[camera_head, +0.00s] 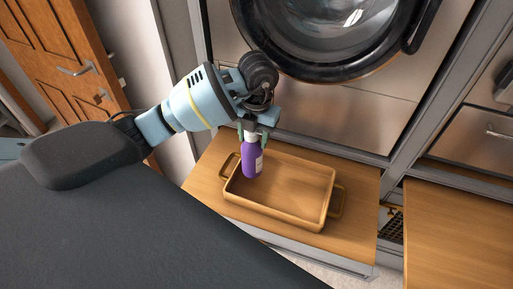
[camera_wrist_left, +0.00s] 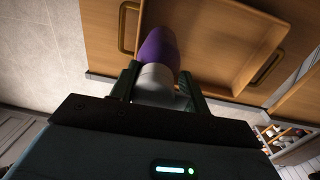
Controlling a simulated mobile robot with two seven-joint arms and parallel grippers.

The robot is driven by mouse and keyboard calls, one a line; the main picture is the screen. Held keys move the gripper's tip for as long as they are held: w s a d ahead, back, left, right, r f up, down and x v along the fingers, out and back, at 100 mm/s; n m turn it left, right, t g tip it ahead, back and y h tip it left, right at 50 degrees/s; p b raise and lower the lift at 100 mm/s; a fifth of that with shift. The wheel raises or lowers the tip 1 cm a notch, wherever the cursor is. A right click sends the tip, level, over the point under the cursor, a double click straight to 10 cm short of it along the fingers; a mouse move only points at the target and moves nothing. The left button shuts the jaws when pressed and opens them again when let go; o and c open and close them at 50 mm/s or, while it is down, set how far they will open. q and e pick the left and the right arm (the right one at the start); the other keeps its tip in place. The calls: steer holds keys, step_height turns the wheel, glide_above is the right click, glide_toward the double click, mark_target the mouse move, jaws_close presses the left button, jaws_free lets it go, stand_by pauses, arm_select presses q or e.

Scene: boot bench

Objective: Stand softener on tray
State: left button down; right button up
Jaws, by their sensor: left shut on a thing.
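The softener (camera_head: 250,158) is a purple bottle with a white cap and a pale label. My left gripper (camera_head: 259,122) is shut on it near the cap and holds it roughly upright over the left part of the tray. The tray (camera_head: 279,212) is a tan rectangular tray with raised walls and a handle at each end. In the left wrist view the softener (camera_wrist_left: 158,52) shows between the fingers (camera_wrist_left: 155,85), with the tray (camera_wrist_left: 215,45) beyond it. I cannot tell whether the bottle's base touches the tray floor. My right gripper is not in view.
The tray stands on a wooden bench top (camera_head: 354,200) in front of a washing machine with a round door (camera_head: 330,35). Another wooden surface (camera_head: 455,235) lies to the right, across a gap. A wooden door (camera_head: 65,55) is at the far left.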

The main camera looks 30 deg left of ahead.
mark_target(254, 146)
arm_select(q)
steer(key=shift+f, duration=2.05)
steer(key=c, duration=0.7)
jaws_free()
steer(key=r, duration=0.4)
steer(key=r+p, duration=0.1)
steer(key=r, duration=0.7)
steer(key=shift+w+d, duration=0.1)
steer(key=shift+d, duration=0.25)
steer(key=shift+r, duration=0.1)
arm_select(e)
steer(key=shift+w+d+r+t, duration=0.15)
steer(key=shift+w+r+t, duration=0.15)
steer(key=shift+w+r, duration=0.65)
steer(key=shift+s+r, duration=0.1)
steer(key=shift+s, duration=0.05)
